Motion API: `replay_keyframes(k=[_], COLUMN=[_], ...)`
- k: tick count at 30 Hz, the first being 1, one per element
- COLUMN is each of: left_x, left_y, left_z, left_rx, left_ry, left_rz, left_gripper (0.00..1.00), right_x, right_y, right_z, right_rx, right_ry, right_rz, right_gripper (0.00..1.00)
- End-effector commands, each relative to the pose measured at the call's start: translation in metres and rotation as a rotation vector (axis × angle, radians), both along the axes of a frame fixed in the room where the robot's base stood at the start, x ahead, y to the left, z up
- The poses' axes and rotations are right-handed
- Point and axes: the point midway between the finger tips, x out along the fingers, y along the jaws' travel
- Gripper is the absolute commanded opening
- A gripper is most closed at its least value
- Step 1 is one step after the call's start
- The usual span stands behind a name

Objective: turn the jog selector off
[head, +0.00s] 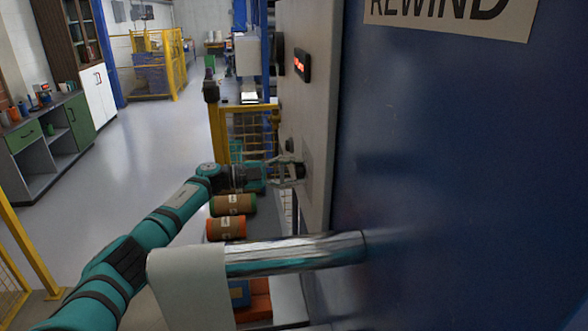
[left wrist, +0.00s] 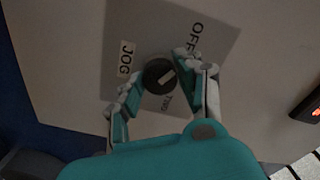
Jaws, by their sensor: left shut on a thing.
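The jog selector (left wrist: 157,74) is a round black knob on a grey plate (left wrist: 208,22), seen in the left wrist view. A JOG label (left wrist: 125,58) is to its left and an OFF label (left wrist: 196,36) to its upper right. A pale mark on the knob slants toward the upper right; its exact pointing is hard to tell. My left gripper (left wrist: 160,80) has its fingers on both sides of the knob and is shut on it. In the head view the left gripper (head: 288,172) is at the grey panel face, where the fingers hide the knob. My right gripper is out of view.
A shiny metal roller (head: 295,255) with a white web (head: 190,292) crosses in front, below the gripper. A blue panel (head: 450,170) fills the right side. A red display (head: 301,66) is above the gripper. Open floor is at left.

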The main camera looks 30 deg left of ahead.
Motion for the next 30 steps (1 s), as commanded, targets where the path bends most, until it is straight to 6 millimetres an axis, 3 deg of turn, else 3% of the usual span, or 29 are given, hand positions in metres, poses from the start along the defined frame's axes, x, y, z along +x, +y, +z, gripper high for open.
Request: replay_keyframes(k=[16, 17, 21, 22, 30], left_x=[0.0000, 0.0000, -0.0001, 0.0000, -0.0005], left_y=[0.0006, 0.0006, 0.0004, 0.0004, 0.0008], left_z=[-0.0009, -0.0009, -0.0008, -0.0007, -0.0004], left_rx=[-0.017, -0.017, -0.016, -0.016, -0.016], left_ry=[0.024, 0.024, 0.023, 0.023, 0.022], left_rz=[0.002, 0.002, 0.001, 0.001, 0.001], left_gripper=[0.04, 0.37, 0.55, 0.59, 0.59], right_x=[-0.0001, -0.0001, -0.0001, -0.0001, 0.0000], right_y=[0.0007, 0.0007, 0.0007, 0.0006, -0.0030], right_z=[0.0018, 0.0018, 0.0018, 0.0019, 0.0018], right_rx=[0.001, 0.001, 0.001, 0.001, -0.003], right_ry=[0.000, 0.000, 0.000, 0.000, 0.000], right_rz=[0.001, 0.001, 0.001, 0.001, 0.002], right_gripper=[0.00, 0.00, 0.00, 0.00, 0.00])
